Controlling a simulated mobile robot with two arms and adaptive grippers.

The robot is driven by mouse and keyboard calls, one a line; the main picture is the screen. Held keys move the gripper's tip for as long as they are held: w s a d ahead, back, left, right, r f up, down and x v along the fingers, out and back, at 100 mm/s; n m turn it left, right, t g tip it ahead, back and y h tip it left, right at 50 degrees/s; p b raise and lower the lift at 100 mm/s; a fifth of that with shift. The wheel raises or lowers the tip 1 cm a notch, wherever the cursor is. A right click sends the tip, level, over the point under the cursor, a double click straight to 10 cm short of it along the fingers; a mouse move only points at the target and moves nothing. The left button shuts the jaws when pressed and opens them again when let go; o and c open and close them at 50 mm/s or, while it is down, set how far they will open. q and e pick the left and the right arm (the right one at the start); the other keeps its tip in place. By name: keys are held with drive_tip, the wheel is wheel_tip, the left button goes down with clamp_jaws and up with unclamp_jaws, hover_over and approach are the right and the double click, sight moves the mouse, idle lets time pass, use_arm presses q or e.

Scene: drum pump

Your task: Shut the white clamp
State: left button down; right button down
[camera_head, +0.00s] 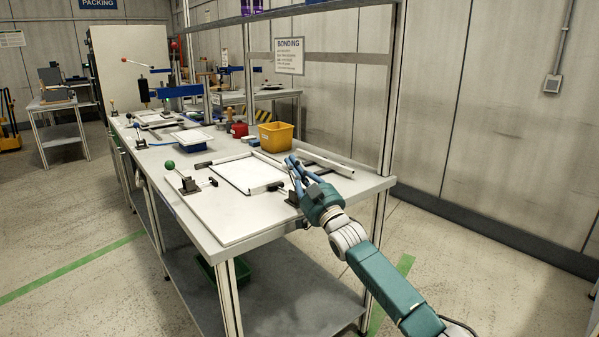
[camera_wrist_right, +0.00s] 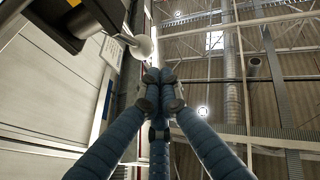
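The white clamp's dark base (camera_head: 293,199) stands at the right side of the white panel, partly hidden by my right gripper. Its white ball knob (camera_wrist_right: 140,47) shows in the right wrist view, on a metal stem beside a dark clamp body (camera_wrist_right: 85,20). My right gripper (camera_head: 292,162) is over the clamp; its blue fingers also show in the right wrist view (camera_wrist_right: 160,88). The fingertips are drawn together with nothing visible between them. The knob is just beyond and left of them; contact cannot be told. My left gripper is not in view.
A framed white panel (camera_head: 245,173) lies on the workbench (camera_head: 215,222). A green-knobbed clamp (camera_head: 186,183) stands at its left. A yellow bin (camera_head: 276,136) and a light bar (camera_head: 325,162) lie behind. A bench upright (camera_head: 387,90) rises near my right arm.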

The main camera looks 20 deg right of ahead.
drive_tip(key=shift+w+f, duration=0.1)
drive_tip(key=shift+w, duration=0.15)
idle(0.3)
drive_tip(key=shift+s+f, duration=0.25)
drive_tip(key=shift+s, duration=0.15)
drive_tip(key=v, duration=1.1)
drive_tip(key=shift+r, duration=0.3)
drive_tip(key=shift+s+f+g, duration=0.1)
drive_tip(key=shift+g, duration=0.2)
